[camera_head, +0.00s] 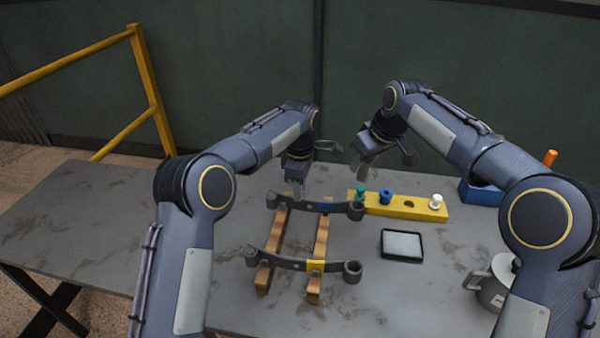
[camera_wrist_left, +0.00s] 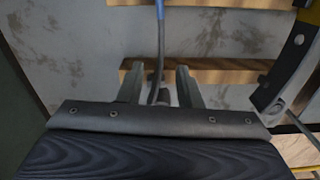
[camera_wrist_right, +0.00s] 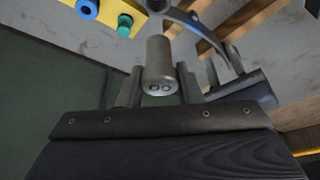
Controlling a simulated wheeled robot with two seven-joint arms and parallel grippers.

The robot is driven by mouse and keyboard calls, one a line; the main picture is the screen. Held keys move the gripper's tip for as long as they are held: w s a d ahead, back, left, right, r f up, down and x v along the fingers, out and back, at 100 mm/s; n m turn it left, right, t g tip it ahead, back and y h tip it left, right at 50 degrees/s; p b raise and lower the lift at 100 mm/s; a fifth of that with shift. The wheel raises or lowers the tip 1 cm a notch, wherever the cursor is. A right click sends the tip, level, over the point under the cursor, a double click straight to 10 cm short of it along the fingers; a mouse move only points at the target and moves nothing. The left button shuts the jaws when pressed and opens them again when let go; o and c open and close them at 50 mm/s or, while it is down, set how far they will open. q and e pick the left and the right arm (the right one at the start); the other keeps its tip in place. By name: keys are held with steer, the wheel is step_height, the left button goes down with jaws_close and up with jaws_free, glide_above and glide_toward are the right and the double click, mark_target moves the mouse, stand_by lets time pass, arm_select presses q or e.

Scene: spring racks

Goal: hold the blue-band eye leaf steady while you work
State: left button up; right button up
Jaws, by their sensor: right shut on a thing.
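The blue-band eye leaf (camera_head: 340,208), a dark curved bar with an eye at each end, lies across two wooden rails (camera_head: 265,278). My left gripper (camera_head: 297,187) is over its left part. In the left wrist view the leaf (camera_wrist_left: 159,50) runs between the open fingers (camera_wrist_left: 160,82), with a gap visible on the right. My right gripper (camera_head: 366,158) is above the table, behind the leaf's right end, shut on a grey cylinder (camera_wrist_right: 160,68) with two ring marks on its end face. The leaf (camera_wrist_right: 195,25) also shows in the right wrist view.
A yellow-band leaf (camera_head: 290,264) lies nearer on the rails. A yellow block (camera_head: 422,211) holds green, blue and white bushings and has one open hole. A black-rimmed tray (camera_head: 402,257), a grey mug (camera_head: 487,290) and a blue bin (camera_head: 480,194) stand at the right. The table's left is clear.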

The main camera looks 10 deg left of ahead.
mark_target(300, 209)
arm_select(q)
steer(key=shift+f, duration=2.75)
steer(key=shift+c, duration=0.3)
jaws_close()
arm_select(e)
steer(key=m, duration=0.1)
steer(key=f+m+h, duration=0.1)
steer(key=shift+f+m, duration=0.25)
steer(key=shift+m, duration=0.15)
steer(key=f+m+t+h, duration=0.1)
steer(key=m, duration=0.2)
steer(key=shift+f, duration=0.2)
